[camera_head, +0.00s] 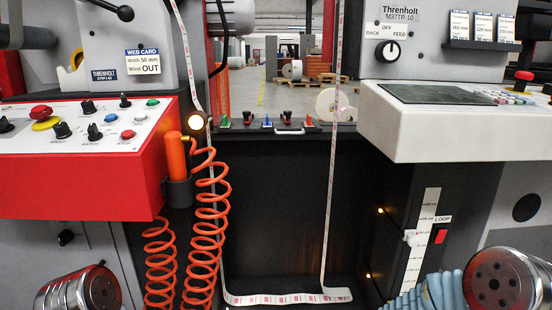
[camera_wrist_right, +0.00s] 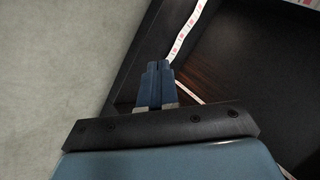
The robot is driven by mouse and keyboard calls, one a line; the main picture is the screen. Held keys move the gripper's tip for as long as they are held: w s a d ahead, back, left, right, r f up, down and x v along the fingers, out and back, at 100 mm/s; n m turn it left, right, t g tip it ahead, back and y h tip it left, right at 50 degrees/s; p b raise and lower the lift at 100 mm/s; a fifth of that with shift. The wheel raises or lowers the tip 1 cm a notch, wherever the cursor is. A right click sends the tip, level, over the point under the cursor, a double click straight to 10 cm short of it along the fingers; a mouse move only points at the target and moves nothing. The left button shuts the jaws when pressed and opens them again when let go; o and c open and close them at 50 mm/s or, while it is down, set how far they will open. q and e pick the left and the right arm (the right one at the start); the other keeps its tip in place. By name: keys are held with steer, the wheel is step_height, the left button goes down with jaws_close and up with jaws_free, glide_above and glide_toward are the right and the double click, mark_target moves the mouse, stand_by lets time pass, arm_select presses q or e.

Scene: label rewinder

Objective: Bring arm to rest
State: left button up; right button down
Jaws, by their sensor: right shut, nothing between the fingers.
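My right gripper (camera_wrist_right: 158,68) shows in the right wrist view, its two blue fingers together and empty. It points toward a dark box-like recess, with a printed label web (camera_wrist_right: 187,35) just beyond the fingertips. Whether they touch cannot be told. In the head view the label web (camera_head: 330,190) hangs in a loop in a black pit (camera_head: 275,200) between two machines, its bottom lying along the pit floor. Neither gripper can be made out in the head view, and my left gripper is not in view.
The left machine has a red control console (camera_head: 85,185) and a coiled orange hose (camera_head: 207,225). The right machine has a pale protruding console (camera_head: 450,135) and a red LOOP switch (camera_head: 440,234). In the wrist view, pale floor (camera_wrist_right: 60,70) lies open left of the dark wall.

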steer(key=s+f+n+g, duration=0.3)
steer(key=s+f, duration=0.5)
steer(key=s, duration=0.3)
steer(key=s+f+n+g, duration=0.3)
steer(key=s+f, duration=0.5)
steer(key=s, duration=0.2)
step_height(320, 180, up, 13)
steer(key=p, duration=1.3)
steer(key=shift+s+n+y, duration=0.3)
steer(key=shift+s+y, duration=0.1)
